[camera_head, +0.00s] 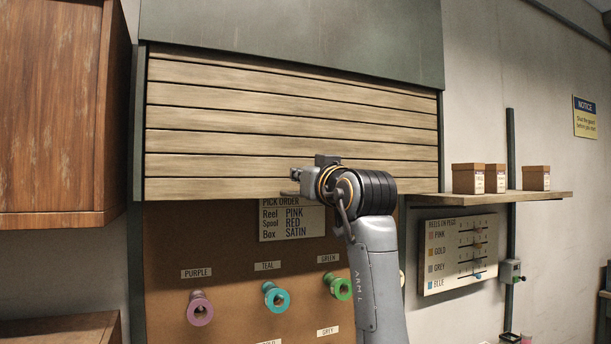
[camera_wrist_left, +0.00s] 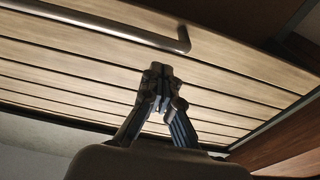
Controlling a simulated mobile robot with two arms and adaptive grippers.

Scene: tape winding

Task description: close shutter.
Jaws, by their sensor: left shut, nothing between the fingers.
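The shutter (camera_head: 230,125) is made of pale wooden slats and hangs partly lowered below a grey-green housing (camera_head: 290,35). Its bottom edge is above the brown pegboard (camera_head: 230,240), which is exposed below. My left gripper (camera_head: 298,180) is in front of the lowest slats, and my own wrist hides part of them. In the left wrist view, the shutter slats (camera_wrist_left: 70,75) fill the background and a metal bar handle (camera_wrist_left: 120,25) runs across the top. The left gripper (camera_wrist_left: 160,75) is shut and empty, apart from the bar in the picture. My right gripper is not in view.
A wooden cabinet (camera_head: 50,110) is close on the left. A shelf (camera_head: 480,198) with small brown boxes (camera_head: 467,178) juts out at right. Coloured spools, such as the teal one (camera_head: 276,298), stick out from the pegboard. A pick order sign (camera_head: 291,222) hangs under the shutter.

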